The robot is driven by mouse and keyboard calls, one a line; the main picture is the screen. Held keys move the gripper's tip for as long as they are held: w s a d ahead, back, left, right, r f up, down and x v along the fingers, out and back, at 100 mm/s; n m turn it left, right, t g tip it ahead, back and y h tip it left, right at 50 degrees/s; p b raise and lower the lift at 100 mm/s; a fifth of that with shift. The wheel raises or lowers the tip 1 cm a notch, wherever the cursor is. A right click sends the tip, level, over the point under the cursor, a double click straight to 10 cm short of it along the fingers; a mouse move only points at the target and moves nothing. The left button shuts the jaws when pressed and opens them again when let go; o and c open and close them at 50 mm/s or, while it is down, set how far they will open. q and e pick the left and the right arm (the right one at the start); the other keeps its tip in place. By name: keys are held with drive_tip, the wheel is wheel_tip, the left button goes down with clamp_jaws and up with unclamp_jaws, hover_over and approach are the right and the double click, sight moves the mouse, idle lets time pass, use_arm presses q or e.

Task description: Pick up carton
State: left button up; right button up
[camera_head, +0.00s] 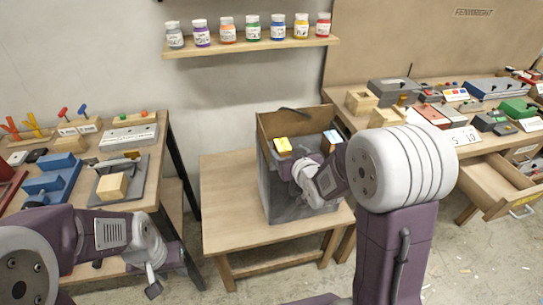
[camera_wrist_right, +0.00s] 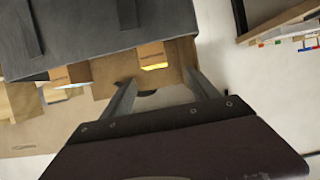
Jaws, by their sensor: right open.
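A tall open-topped box (camera_head: 280,205), grey outside with a brown back panel, stands on the small wooden table. A small carton with a yellow top (camera_head: 282,145) and one with a blue top (camera_head: 332,136) show at its opening; I cannot tell which is the task's carton. My right gripper (camera_head: 305,172) is at the box's opening and hides part of it. In the right wrist view the right gripper (camera_wrist_right: 161,78) has its fingers apart, with a yellow-marked carton (camera_wrist_right: 153,55) just beyond them. My left gripper (camera_head: 152,272) is at the lower left, away from the box, its jaws unclear.
The small table (camera_head: 225,225) has free room left of the box. A cluttered bench (camera_head: 150,170) stands at left. Another bench (camera_head: 350,118) with an open drawer (camera_head: 500,195) is at right. A wall shelf (camera_head: 250,46) holds several jars.

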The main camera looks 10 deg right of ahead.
sight(284, 147)
drive_tip(key=x, duration=0.4)
drive_tip(key=shift+s+d+f, duration=0.1)
drive_tip(key=shift+d+f, duration=0.1)
drive_tip(key=shift+d, duration=0.05)
drive_tip(key=shift+w+d+f, duration=0.15)
drive_tip(key=shift+w+f, duration=0.05)
drive_tip(key=shift+w, duration=0.1)
drive_tip(key=x, duration=0.4)
drive_tip(key=shift+w+f, duration=0.15)
drive_tip(key=shift+w, duration=0.15)
drive_tip(key=shift+s, duration=0.1)
clamp_jaws()
